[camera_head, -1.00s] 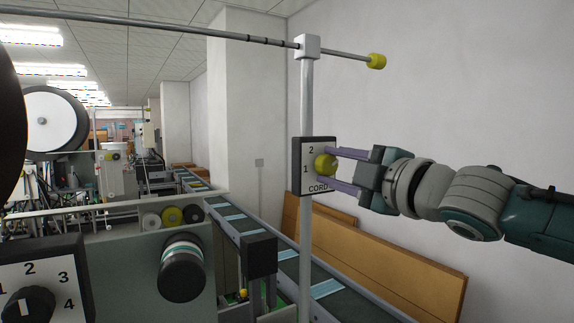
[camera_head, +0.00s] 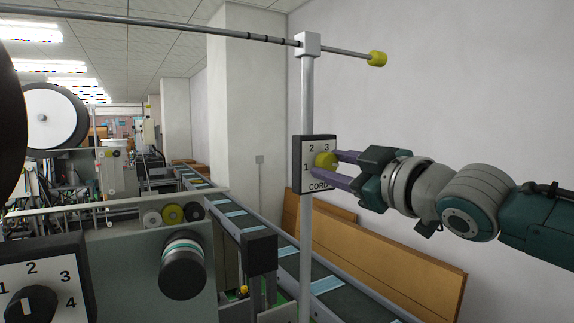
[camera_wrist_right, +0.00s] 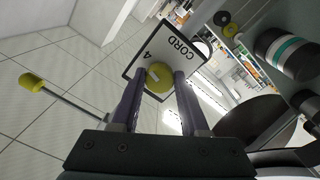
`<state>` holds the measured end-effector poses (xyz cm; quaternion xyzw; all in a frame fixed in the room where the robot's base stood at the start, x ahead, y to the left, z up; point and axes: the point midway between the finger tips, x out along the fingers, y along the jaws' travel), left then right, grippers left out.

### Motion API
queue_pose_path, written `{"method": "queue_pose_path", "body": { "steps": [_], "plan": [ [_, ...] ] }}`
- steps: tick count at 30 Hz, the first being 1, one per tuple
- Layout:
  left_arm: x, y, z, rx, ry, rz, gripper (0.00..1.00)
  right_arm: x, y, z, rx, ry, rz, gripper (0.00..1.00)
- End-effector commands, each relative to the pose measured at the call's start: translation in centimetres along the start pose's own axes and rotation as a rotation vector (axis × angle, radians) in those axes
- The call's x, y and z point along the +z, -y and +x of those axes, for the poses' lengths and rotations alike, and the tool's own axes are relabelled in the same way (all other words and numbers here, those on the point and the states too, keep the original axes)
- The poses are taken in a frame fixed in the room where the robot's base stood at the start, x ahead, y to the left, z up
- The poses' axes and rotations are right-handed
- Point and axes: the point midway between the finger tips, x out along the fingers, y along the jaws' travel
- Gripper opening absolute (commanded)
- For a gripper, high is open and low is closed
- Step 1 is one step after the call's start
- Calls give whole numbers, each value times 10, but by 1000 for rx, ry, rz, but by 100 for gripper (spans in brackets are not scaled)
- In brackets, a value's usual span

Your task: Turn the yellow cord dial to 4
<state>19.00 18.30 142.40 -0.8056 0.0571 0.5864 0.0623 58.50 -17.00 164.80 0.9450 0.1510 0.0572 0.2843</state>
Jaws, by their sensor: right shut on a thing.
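The yellow cord dial (camera_head: 325,161) sits on a white panel (camera_head: 309,171) with a dark edge, marked CORD, on an upright grey post. In the right wrist view the yellow dial (camera_wrist_right: 158,77) has a pale pointer mark, and the number 4 and the word CORD show on the panel (camera_wrist_right: 165,50). My right gripper (camera_head: 337,169) is shut on the dial, with one purple finger on each side of it. My left gripper is not in view.
A grey rod with a yellow end knob (camera_head: 377,59) crosses above the panel. A second dial (camera_head: 30,304), black, is on a numbered panel at the lower left. A conveyor (camera_head: 278,253) runs behind the post. Brown boards (camera_head: 400,268) lean on the wall.

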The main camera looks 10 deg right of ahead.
Motion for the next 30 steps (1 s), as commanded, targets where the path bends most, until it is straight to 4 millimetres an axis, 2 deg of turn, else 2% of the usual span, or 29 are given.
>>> {"method": "queue_pose_path", "body": {
  "steps": [16,17,24,30],
  "plan": [
    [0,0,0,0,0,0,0,1,0,0,1,5,31,0],
    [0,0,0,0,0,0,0,1,0,0,1,5,31,45],
    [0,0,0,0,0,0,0,1,0,0,1,3,29,72],
    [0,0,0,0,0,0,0,0,0,0,0,2,28,74]
  ]
}}
